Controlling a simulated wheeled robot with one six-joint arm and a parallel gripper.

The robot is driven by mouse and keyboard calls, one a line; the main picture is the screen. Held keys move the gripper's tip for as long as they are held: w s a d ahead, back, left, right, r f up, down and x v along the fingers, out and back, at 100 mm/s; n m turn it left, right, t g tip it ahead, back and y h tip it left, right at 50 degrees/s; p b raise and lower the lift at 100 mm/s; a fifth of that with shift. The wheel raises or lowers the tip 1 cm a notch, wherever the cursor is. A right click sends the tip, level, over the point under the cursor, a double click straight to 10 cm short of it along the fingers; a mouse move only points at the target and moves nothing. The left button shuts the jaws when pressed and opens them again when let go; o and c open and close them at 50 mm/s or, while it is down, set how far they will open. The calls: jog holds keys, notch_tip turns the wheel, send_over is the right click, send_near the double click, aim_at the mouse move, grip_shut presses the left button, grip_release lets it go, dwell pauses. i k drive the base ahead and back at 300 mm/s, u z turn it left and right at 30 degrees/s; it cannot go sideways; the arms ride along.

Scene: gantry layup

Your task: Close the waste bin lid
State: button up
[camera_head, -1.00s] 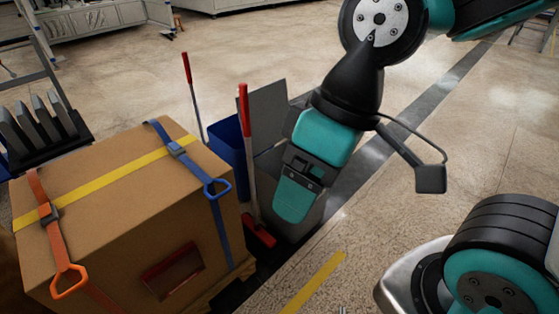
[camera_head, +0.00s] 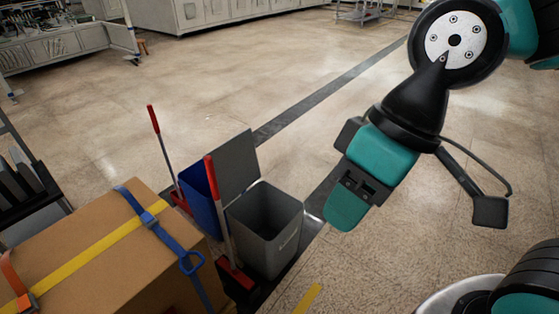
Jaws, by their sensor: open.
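The grey waste bin (camera_head: 279,238) stands on the floor left of my gripper, with its mouth open and its inside dark and empty-looking. Its grey lid (camera_head: 236,166) stands raised, tilted up at the bin's back left edge. My gripper (camera_head: 346,214) hangs in the air to the right of the bin and looks apart from it. The jaws are open, seen nearly edge-on, and I see nothing between them. The gap between the fingers is hidden from this angle.
A blue bin (camera_head: 199,192) stands behind the grey one. A red-handled broom (camera_head: 219,212) leans at the grey bin's front left, and another red-handled tool (camera_head: 160,146) stands behind. A strapped cardboard box (camera_head: 113,258) fills the lower left.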

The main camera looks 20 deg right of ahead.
aim_at(236, 167)
jog(key=z, duration=1.7)
jog(key=i, duration=3.4)
jog(key=u, duration=2.8)
jog(key=i, duration=4.7)
